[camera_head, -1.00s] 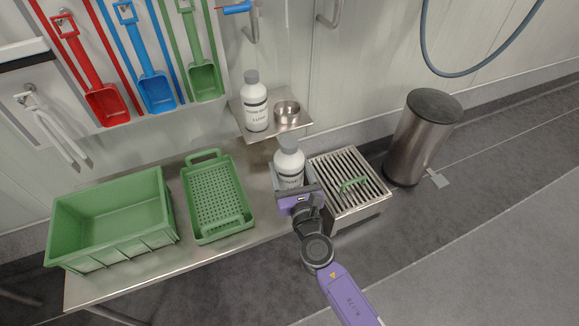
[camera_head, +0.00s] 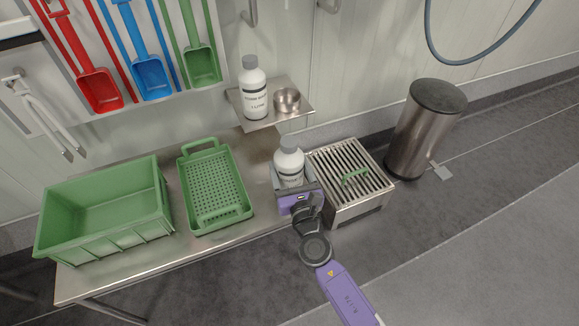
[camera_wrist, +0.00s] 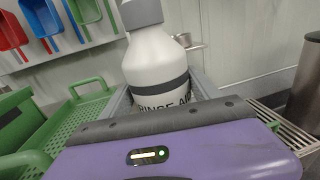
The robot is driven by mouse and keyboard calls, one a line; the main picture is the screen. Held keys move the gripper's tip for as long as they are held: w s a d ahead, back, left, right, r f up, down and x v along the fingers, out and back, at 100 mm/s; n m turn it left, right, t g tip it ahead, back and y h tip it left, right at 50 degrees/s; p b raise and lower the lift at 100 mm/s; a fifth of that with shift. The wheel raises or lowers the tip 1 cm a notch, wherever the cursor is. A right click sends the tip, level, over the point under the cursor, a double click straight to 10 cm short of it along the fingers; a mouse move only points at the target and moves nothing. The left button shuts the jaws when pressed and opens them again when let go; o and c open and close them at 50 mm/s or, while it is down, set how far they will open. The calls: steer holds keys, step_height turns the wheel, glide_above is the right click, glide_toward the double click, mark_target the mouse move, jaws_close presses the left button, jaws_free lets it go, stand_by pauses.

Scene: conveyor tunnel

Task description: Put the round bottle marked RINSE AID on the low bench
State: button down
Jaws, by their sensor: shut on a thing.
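The white round bottle with a grey cap (camera_head: 289,164) is upright between the jaws of my gripper (camera_head: 296,188). In the wrist view the bottle (camera_wrist: 155,62) shows the words RINSE AID, partly covered by the gripper's purple body. My gripper is shut on it at the right end of the low steel bench (camera_head: 150,262). I cannot tell whether the bottle's base touches the bench, as my gripper hides it. A second white bottle (camera_head: 254,92) stands on a small wall shelf (camera_head: 262,121) behind.
A green crate (camera_head: 105,210) and a green perforated tray (camera_head: 214,187) fill the left and middle of the bench. A slatted metal box (camera_head: 350,185) with a green brush-like thing stands close right. A steel cup (camera_head: 286,100) is on the shelf. A bin (camera_head: 424,125) stands farther right.

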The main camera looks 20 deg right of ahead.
steer(key=shift+c, duration=0.8)
jaws_free()
steer(key=shift+f, duration=0.1)
steer(key=shift+r, duration=0.25)
steer(key=s+a+p, duration=0.1)
steer(key=s+a, duration=0.1)
steer(key=s, duration=1)
steer(key=shift+f, duration=0.1)
